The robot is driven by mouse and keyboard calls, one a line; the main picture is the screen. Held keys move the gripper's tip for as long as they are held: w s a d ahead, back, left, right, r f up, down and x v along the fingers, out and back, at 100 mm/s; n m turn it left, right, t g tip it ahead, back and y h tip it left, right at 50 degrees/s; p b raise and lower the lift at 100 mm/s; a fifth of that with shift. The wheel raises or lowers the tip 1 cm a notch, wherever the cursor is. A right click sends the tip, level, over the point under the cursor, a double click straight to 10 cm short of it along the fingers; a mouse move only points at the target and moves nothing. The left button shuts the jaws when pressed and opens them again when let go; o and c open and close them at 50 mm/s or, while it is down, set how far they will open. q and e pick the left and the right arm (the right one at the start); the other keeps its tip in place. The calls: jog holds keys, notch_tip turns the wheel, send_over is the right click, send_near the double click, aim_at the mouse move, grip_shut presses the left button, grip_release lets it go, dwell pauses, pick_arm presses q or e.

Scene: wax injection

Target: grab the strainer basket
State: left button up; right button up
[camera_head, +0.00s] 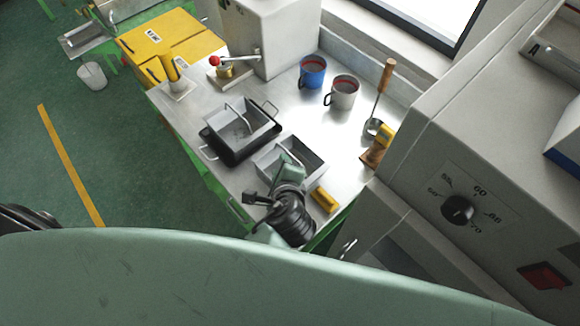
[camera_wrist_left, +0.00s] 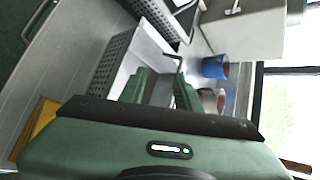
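A grey rectangular strainer basket (camera_head: 318,155) is on the steel bench, partly covered by my left gripper (camera_head: 289,163). In the left wrist view its perforated wall (camera_wrist_left: 108,68) and pale inside show close ahead. My left gripper's two green fingers (camera_wrist_left: 158,90) are apart, with a gap between them, and overlap the basket in the picture. I cannot tell whether they touch it. A second grey basket (camera_head: 262,124) with a wire handle sits in a black tub (camera_head: 228,152) just beyond. My right gripper is not in view.
A blue mug (camera_head: 313,72), a white mug (camera_head: 343,92) and a wooden-handled ladle (camera_head: 387,75) stand toward the back. A yellow block (camera_head: 324,198) lies near the front edge. A grey machine with a dial (camera_head: 458,209) bounds the right.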

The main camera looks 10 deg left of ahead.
aim_at(290, 155)
pick_arm(q)
jog(key=w+m, duration=0.1)
jog(key=w+d, duration=0.1)
jog(key=w+m+t, duration=0.1)
jog(key=shift+w+d+m+p, duration=0.2)
jog(key=shift+d+m+p, duration=0.05)
jog(key=shift+m+p, duration=0.1)
jog(key=p+x, duration=0.2)
jog(key=x, duration=0.3)
jog(key=shift+d, duration=0.15)
jog(key=shift+w+f, duration=0.3)
grip_shut()
jog(key=shift+s+f, duration=0.1)
jog(key=shift+s, duration=0.05)
dwell(0.6)
